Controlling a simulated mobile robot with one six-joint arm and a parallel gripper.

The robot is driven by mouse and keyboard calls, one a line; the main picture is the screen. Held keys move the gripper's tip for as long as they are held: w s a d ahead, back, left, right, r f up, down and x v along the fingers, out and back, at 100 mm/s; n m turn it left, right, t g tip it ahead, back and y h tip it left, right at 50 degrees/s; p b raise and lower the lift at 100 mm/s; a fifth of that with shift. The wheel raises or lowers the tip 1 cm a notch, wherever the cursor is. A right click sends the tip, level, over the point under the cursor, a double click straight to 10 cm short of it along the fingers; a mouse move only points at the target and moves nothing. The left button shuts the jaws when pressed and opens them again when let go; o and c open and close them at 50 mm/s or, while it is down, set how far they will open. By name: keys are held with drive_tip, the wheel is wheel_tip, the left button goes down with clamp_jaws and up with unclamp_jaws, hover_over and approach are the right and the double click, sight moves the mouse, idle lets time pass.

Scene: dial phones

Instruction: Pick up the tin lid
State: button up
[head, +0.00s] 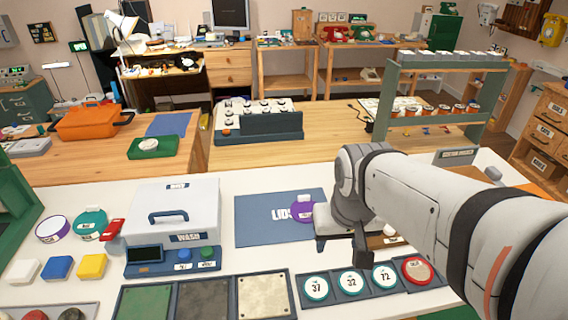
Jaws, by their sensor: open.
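A purple round piece (301,212), which looks like the tin lid, lies at the right side of the blue mat (262,225) marked LIDS. It has a pale label or knob, and its right side is hidden by my arm. My gripper (340,242) is over the white table, just right of and in front of the purple lid. Its jaws are open, and I see no lid between them. A purple-rimmed round tin (53,229) and a teal round tin (90,223) stand at the far left.
A white WASH box (172,205) with a blue handle stands left of the mat. Square panels (265,297) and a row of numbered round pieces (351,283) lie along the front. My arm covers the table's right side. A wooden bench (340,150) is behind.

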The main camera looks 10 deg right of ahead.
sight(307, 209)
drive_tip(key=o, duration=0.6)
drive_tip(key=w+f+m+g+h+b, duration=0.1)
drive_tip(key=w+f+m+b, duration=0.2)
drive_tip(key=w+m, duration=0.4)
drive_tip(key=w+b, duration=0.1)
drive_tip(key=w, duration=0.5)
drive_tip(key=shift+w+m+h+b, duration=0.25)
drive_tip(key=shift+m+h+b, duration=0.05)
drive_tip(key=o, duration=0.4)
drive_tip(key=w+a+f+m+h+b, duration=0.1)
drive_tip(key=w+f+m, duration=0.1)
drive_tip(key=w, duration=0.3)
drive_tip(key=w+a+f+m+g+b, duration=0.1)
drive_tip(key=w+f+m+b, duration=0.1)
drive_tip(key=w+f+m, duration=0.1)
drive_tip(key=w+a+f+m+h+b, duration=0.1)
drive_tip(key=w+f+m, duration=0.1)
drive_tip(key=w+m, duration=0.2)
drive_tip(key=shift+w+f+h, duration=0.15)
drive_tip(key=shift+w+f, duration=0.05)
drive_tip(key=shift+w, duration=0.45)
drive_tip(key=shift+w+f+h, duration=0.15)
drive_tip(key=shift+w, duration=0.5)
drive_tip(key=shift+w+f+m, duration=0.25)
drive_tip(key=shift+m, duration=0.15)
drive_tip(key=shift+s+b+x, duration=0.15)
drive_tip(key=shift+b+x, duration=0.1)
drive_tip(key=shift+x, duration=1.65)
drive_tip(key=shift+s+b+x, duration=0.2)
drive_tip(key=shift+x, duration=1.65)
